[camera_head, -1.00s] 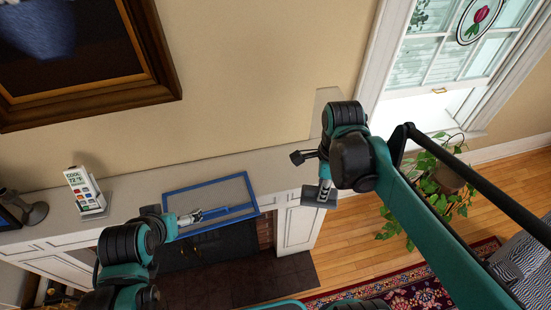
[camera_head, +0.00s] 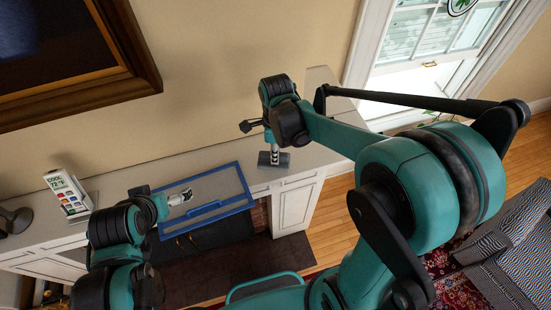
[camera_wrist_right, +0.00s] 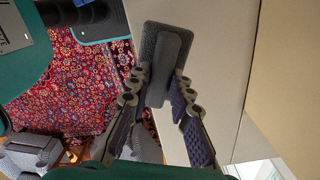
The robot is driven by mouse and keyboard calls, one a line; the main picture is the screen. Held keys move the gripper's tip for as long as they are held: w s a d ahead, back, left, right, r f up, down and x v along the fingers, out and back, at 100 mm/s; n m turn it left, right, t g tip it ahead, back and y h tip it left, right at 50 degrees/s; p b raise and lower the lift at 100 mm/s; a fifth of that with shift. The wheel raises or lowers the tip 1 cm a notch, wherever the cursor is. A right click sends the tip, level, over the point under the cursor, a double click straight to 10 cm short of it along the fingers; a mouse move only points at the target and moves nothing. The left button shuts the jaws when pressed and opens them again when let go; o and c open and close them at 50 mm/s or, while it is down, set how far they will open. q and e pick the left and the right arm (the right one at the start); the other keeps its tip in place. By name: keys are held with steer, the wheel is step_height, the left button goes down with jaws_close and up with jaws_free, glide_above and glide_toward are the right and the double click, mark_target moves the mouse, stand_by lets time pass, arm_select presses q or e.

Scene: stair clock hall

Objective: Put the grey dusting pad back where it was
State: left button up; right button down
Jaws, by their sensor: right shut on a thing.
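The grey dusting pad (camera_head: 281,160) is at the mantel shelf (camera_head: 316,152), close to its front edge, right of the blue-framed tray. My right gripper (camera_head: 272,147) is shut on the pad's upright handle from above. In the right wrist view the pad (camera_wrist_right: 150,42) shows flat beyond its dark handle (camera_wrist_right: 172,60), with my right gripper (camera_wrist_right: 159,86) fingers on both sides of it. I cannot tell whether the pad touches the shelf. My left gripper (camera_head: 181,198) is over the blue-framed tray; its jaws are too small to read.
The blue-framed tray (camera_head: 246,184) has a blue handle and juts past the shelf's front edge. A white thermostat-like remote (camera_head: 67,191) stands on a holder at the left. A picture frame (camera_head: 133,90) hangs above. A window (camera_head: 425,50) is at the right. The shelf's right end is bare.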

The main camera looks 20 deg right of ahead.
step_height(320, 180, down, 4)
steer(key=shift+w+r, duration=0.1)
steer(key=shift+w, duration=0.05)
steer(key=c, duration=1.4)
jaws_free()
steer(key=shift+o, duration=0.2)
